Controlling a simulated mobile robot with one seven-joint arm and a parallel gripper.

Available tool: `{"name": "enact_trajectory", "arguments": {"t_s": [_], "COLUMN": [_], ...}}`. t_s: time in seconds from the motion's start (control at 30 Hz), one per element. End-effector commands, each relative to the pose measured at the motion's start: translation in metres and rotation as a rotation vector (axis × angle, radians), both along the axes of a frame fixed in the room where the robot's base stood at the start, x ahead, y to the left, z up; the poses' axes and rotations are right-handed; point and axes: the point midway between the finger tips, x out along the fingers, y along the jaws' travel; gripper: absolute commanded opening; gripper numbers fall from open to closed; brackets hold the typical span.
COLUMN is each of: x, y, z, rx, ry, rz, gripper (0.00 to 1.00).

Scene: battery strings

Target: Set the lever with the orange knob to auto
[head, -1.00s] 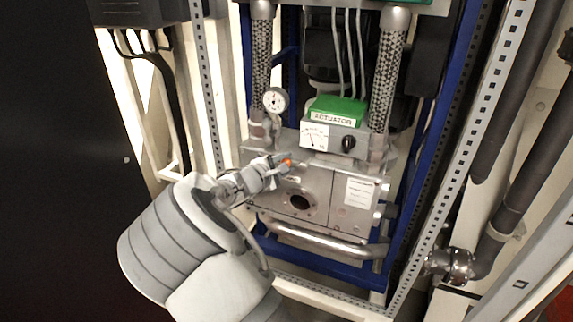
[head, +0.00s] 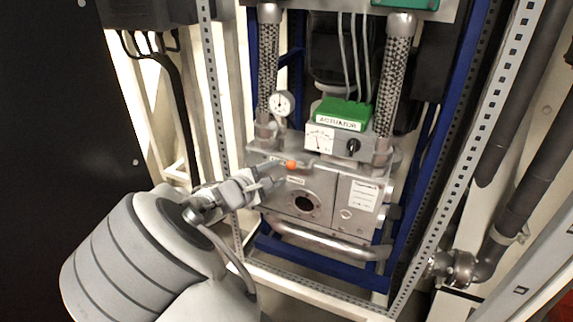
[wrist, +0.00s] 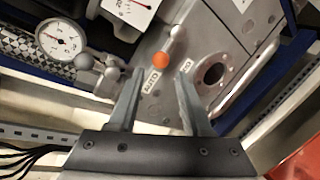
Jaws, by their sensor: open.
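The orange knob (head: 291,164) sits on the end of a short grey lever on the metal actuator box. In the wrist view the knob (wrist: 160,60) is just beyond my fingertips, with its lever (wrist: 174,42) running up and right from it. A small label (wrist: 152,80) lies near the knob on the left, in line with the lever, and another label (wrist: 186,66) lies to the right. Their text is too small to read surely. My gripper (head: 277,174) is open and empty, its fingers (wrist: 161,76) pointing at the knob without holding it.
A pressure gauge (head: 282,103) stands left of the green-topped actuator unit (head: 341,115), which carries a dial and black switch. Below are a round opening (head: 304,203) and a curved metal rail (head: 330,243). Blue frame posts and perforated rails flank the box.

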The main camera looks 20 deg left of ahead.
Motion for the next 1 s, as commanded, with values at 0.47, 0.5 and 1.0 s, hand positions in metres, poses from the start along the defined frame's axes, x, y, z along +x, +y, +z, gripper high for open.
{"name": "enact_trajectory", "arguments": {"t_s": [0.47, 0.5, 1.0], "x": [-0.08, -0.082, -0.084], "y": [0.024, 0.025, 0.026], "z": [0.024, 0.025, 0.025], "rx": [-0.001, -0.001, -0.001], "ry": [0.0, 0.0, -0.001], "rz": [0.002, 0.0, 0.001], "gripper": [0.49, 0.49, 0.49]}}
